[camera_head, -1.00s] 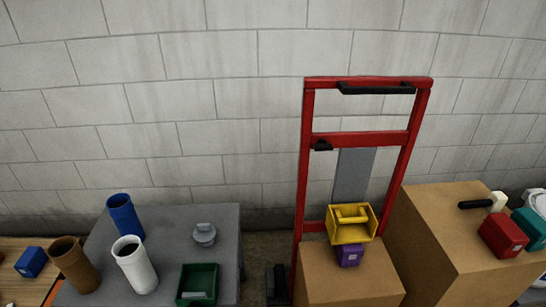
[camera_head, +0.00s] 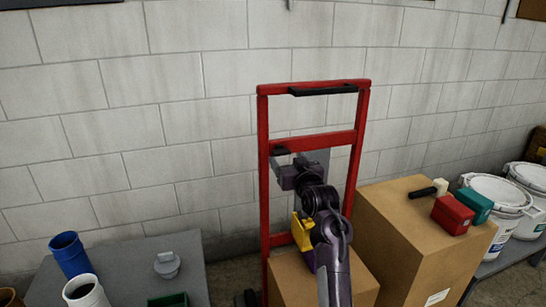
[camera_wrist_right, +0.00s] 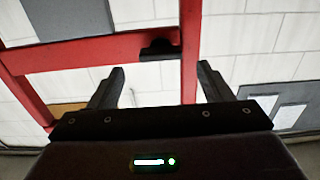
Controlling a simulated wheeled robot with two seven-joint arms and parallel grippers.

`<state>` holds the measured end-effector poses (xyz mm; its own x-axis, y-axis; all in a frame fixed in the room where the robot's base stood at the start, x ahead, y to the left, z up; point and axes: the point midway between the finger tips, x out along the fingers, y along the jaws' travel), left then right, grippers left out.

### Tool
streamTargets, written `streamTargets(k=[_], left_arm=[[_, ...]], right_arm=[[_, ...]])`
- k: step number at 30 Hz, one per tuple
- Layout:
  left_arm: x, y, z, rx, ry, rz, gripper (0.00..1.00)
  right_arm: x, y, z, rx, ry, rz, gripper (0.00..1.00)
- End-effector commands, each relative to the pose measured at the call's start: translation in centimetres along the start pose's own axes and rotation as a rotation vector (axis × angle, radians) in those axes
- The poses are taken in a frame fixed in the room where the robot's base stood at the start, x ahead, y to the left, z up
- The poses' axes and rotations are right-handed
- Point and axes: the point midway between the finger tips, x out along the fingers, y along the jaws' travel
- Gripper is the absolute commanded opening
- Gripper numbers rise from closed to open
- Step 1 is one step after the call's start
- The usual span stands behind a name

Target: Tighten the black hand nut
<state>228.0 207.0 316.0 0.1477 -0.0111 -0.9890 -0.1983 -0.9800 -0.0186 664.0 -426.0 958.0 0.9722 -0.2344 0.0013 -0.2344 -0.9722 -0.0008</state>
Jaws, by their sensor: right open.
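The black hand nut (camera_wrist_right: 158,48) sits on the red crossbar (camera_wrist_right: 100,46) of the hand truck, close to an upright post, in the right wrist view. In the head view my own gripper seems to hide it. My right gripper (camera_head: 290,160) is in front of the left part of the hand truck's middle crossbar (camera_head: 335,139). In the wrist view the right gripper's (camera_wrist_right: 160,82) two dark fingers are apart and empty, with the nut beyond and between them. A gap to the nut appears to remain. My left gripper is not in view.
A yellow bin (camera_head: 303,232) stands on a cardboard box (camera_head: 290,280) below my right arm. A taller box (camera_head: 420,215) at the right holds a red box (camera_head: 453,215). White buckets (camera_head: 497,190) stand farther right. A grey table (camera_head: 125,262) with tubes (camera_head: 70,255) is at the left.

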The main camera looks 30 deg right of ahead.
Motion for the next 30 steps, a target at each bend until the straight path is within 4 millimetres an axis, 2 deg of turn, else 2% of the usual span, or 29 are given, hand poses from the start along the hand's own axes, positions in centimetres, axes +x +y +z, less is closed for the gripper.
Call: streamTargets(k=[3, 9, 20, 30], left_arm=[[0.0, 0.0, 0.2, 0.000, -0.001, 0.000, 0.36], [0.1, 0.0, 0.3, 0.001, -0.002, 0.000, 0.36], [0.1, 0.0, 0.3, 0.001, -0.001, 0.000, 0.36], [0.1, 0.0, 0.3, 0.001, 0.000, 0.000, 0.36]], right_arm=[[2.0, 0.0, -0.1, 0.001, 0.000, 0.000, 0.73], [4.2, 0.0, 0.0, 0.000, -0.001, -0.001, 0.73], [4.7, 0.0, 0.1, 0.000, -0.001, 0.000, 0.73], [4.7, -0.1, 0.1, 0.000, -0.002, 0.000, 0.30]])
